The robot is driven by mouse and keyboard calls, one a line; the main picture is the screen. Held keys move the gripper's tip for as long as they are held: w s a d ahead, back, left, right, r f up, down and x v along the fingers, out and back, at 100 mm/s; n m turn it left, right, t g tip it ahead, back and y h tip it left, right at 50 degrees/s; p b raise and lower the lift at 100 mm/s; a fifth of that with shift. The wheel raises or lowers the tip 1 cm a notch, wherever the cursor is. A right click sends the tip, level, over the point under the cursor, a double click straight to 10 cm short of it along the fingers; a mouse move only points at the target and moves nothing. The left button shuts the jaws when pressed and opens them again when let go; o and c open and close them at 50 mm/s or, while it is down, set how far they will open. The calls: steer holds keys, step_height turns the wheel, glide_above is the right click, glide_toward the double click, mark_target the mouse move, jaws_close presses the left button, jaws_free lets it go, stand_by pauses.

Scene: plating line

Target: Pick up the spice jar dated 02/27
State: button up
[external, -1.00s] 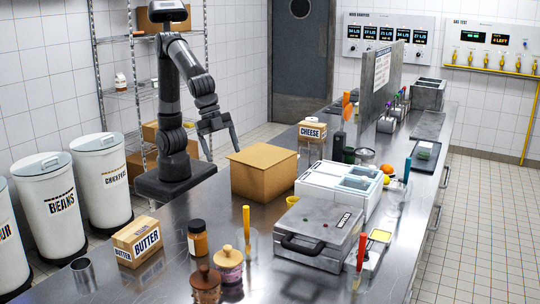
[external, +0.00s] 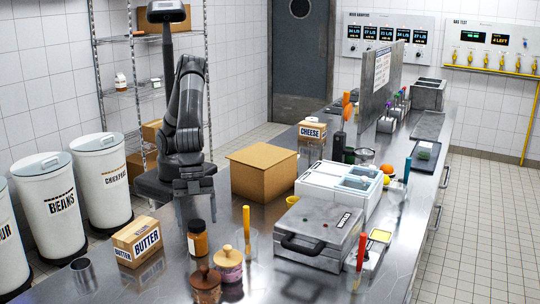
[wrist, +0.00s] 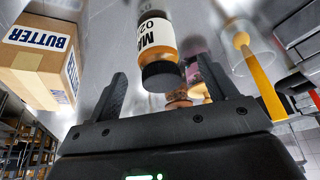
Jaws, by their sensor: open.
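A spice jar (external: 197,241) with an orange-brown body and black lid stands upright on the steel counter, right of the butter box. In the wrist view the jar (wrist: 158,42) shows a white label reading "MA…" and "02…"; the rest of the date is cut off or turned away. My gripper (external: 196,214) points down just behind the jar in the external view. In the wrist view my gripper (wrist: 168,80) is open and empty, with the jar's black lid between and slightly beyond the fingertips.
A butter box (external: 137,241) stands left of the jar. Two pots with wooden lids, one pinkish (external: 229,268) and one brown (external: 205,287), stand in front. A clear cup with an orange-handled utensil (external: 246,220) is at right. A cardboard box (external: 262,178) stands behind.

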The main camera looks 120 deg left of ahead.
mark_target(198, 236)
steer(key=x, duration=0.6)
steer(key=shift+d+f, duration=0.15)
steer(key=shift+f, duration=0.05)
steer(key=shift+c, duration=0.5)
steer(key=c, duration=1.1)
steer(key=shift+r, duration=0.15)
